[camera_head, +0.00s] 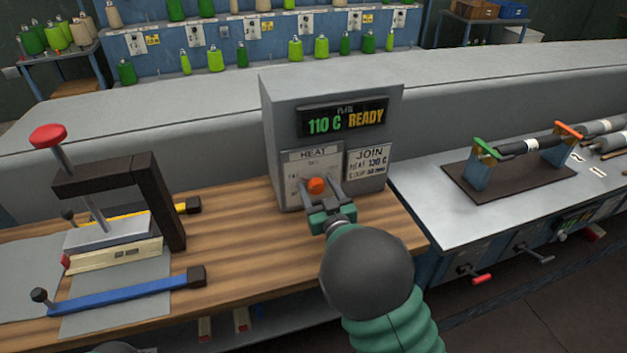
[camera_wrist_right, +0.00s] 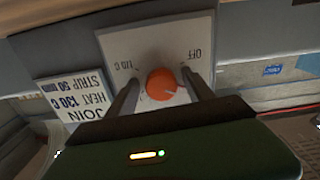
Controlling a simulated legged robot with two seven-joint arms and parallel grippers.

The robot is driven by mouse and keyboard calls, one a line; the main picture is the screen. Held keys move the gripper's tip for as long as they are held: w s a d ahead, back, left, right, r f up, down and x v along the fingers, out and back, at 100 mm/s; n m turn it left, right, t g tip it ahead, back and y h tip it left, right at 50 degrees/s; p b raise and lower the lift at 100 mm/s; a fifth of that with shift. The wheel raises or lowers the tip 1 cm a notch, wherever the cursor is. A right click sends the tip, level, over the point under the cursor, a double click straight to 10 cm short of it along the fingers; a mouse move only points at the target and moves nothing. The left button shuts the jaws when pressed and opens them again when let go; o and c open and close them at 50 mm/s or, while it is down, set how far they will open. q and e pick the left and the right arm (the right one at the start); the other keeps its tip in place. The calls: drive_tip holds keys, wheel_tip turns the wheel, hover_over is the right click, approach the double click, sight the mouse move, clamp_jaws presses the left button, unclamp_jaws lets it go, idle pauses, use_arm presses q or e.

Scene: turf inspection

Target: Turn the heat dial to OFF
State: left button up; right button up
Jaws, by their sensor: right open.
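The orange heat dial (camera_head: 316,186) is on the white HEAT panel (camera_head: 314,160) at the front of a grey control box (camera_head: 272,130). The box's display (camera_head: 344,119) reads "110 C READY". My right gripper (camera_head: 318,188) is open at the panel, with one finger on each side of the dial. A small gap shows by the left finger; contact on the right is unclear. My left gripper is out of view.
A JOIN sign (camera_head: 368,161) is right of the dial. A dark press with a red knob (camera_head: 48,137) and a blue-handled bar (camera_head: 120,296) stand left on the wooden bench (camera_head: 235,250). A metal table (camera_head: 450,222) with a roller stand is at right.

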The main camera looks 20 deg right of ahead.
drive_tip(key=shift+s+r, duration=0.15)
drive_tip(key=shift+s, duration=0.05)
drive_tip(key=shift+c, duration=0.5)
drive_tip(key=shift+w+a, duration=0.1)
drive_tip(key=shift+w, duration=0.05)
drive_tip(key=c, duration=0.5)
clamp_jaws()
drive_tip(key=n, duration=0.2)
drive_tip(key=n+b, duration=0.1)
drive_tip(key=n, duration=0.2)
drive_tip(key=shift+f+n, duration=0.2)
drive_tip(key=shift+n, duration=0.1)
drive_tip(key=n, duration=0.6)
drive_tip(key=shift+n, duration=0.3)
